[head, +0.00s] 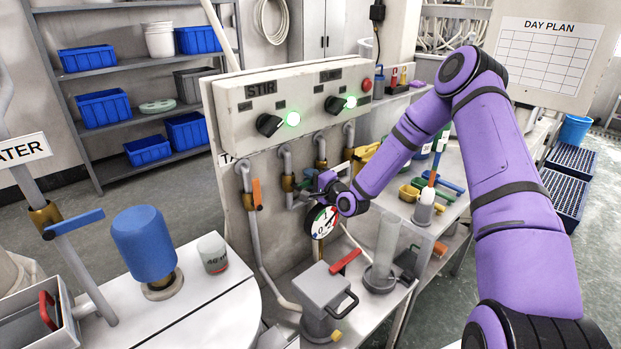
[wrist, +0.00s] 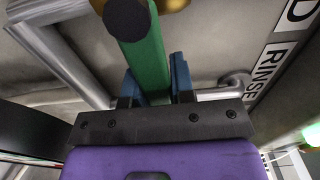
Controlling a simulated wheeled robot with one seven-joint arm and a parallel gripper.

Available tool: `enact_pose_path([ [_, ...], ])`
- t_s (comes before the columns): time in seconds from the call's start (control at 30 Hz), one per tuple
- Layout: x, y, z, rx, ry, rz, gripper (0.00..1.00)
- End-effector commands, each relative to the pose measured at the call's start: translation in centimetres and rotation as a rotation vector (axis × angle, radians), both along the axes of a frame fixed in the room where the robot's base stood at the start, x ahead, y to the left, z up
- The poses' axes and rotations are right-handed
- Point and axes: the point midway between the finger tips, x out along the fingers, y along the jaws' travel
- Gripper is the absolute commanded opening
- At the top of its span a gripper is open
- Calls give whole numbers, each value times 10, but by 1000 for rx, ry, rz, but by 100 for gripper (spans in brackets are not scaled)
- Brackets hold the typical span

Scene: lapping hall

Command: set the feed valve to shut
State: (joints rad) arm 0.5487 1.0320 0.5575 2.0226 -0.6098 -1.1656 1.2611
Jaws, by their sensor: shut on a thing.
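A green lever handle (wrist: 147,55) fills the top middle of the wrist view, with a dark end (wrist: 127,18) and a brass part beside it. A label ending in "D" (wrist: 298,12) is near it; the rest of its word is cut off. My gripper (wrist: 155,88) has its two blue fingers on either side of the green lever and is shut on it. In the head view, my gripper (head: 314,184) is at the middle valve below the panel, and only a little of the green lever (head: 309,172) shows. The lever's angle to its pipe is hard to tell.
An orange-handled valve (head: 256,194) hangs to the left and a yellow handle (head: 365,154) sits to the right. A "RINSE" label (wrist: 269,72) is on the wall. A round dial (head: 322,222) is just below my gripper. The switch panel (head: 295,103) overhangs the valves.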

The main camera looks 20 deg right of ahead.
Motion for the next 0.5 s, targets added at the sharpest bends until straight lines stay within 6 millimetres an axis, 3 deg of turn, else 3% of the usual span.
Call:
enact_pose_path([
  [0.17,-1,0,-1,-2,1,0,0],
  [0.2,-1,0,-1,-2,1,0,28],
  [0.3,-1,0,-1,-2,1,0,49],
  [0.5,0,0,0,-2,0,0,49],
])
